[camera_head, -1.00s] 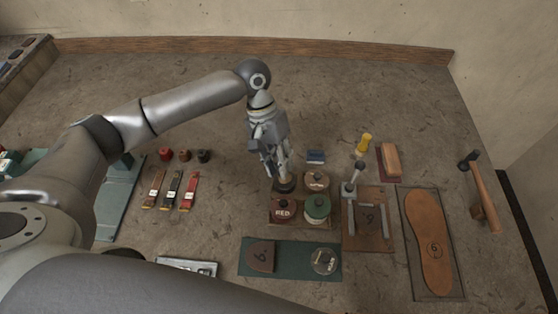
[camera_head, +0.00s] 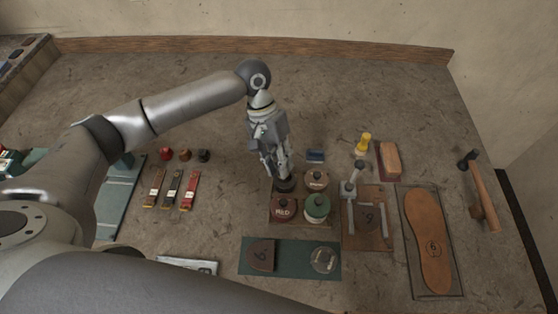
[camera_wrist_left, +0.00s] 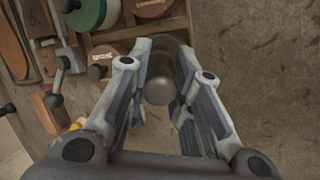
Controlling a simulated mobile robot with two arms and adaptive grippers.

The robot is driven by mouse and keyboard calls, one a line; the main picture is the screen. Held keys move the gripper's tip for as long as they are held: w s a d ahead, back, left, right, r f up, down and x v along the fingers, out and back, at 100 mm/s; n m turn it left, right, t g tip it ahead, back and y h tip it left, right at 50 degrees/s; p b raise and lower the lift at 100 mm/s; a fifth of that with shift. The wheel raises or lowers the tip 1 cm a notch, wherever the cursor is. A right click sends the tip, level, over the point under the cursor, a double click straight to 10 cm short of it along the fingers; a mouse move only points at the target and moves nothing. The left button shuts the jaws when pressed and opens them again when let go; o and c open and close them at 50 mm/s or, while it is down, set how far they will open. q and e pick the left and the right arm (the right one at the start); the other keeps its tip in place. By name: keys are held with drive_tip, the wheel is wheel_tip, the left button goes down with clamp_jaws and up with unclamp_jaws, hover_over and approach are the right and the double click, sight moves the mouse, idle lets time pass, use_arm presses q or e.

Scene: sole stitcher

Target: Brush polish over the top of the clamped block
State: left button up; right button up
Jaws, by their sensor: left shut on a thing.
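My left gripper (camera_head: 281,174) points down at the back left of the wooden pot tray (camera_head: 330,223). It is shut on the grey knob of a dark lid (camera_head: 285,185); the knob also shows between the fingers in the left wrist view (camera_wrist_left: 160,92). Whether the lid sits on its pot or just above it I cannot tell. A red pot (camera_head: 284,207), a green pot (camera_head: 317,206) and a brown pot (camera_head: 316,180) stand beside it, lidded. My right gripper is not in view.
Several flat-handled tools (camera_head: 189,190) lie at the left, with small coloured caps behind. A green mat (camera_head: 290,272) is in front of the tray. A sole (camera_head: 427,240) and a hammer (camera_head: 480,190) lie at the right.

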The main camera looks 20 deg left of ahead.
use_arm(q)
drive_tip(key=shift+s+f+p, duration=0.15)
drive_tip(key=shift+f+p, duration=0.05)
drive_tip(key=shift+p, duration=0.25)
idle(1.6)
wheel_tip(320, 180, up, 2)
drive_tip(key=shift+p, duration=1.2)
wheel_tip(320, 180, up, 6)
drive_tip(key=p, duration=0.6)
drive_tip(key=shift+f+p, duration=0.25)
drive_tip(key=shift+p, duration=0.15)
drive_tip(key=shift+f, duration=0.1)
drive_tip(key=shift+a+b, duration=0.1)
drive_tip(key=shift+b, duration=0.3)
drive_tip(key=s+a+r+b, duration=0.1)
drive_tip(key=s+b, duration=0.1)
drive_tip(key=b, duration=0.1)
drive_tip(key=s+a+r+n+b, duration=0.1)
drive_tip(key=s+b, duration=0.2)
drive_tip(key=s+a+r+n+b, duration=0.1)
drive_tip(key=s+b, duration=0.2)
drive_tip(key=b, duration=0.1)
drive_tip(key=shift+s+a+t, duration=0.1)
drive_tip(key=shift+a+t, duration=0.2)
drive_tip(key=shift+a, duration=0.1)
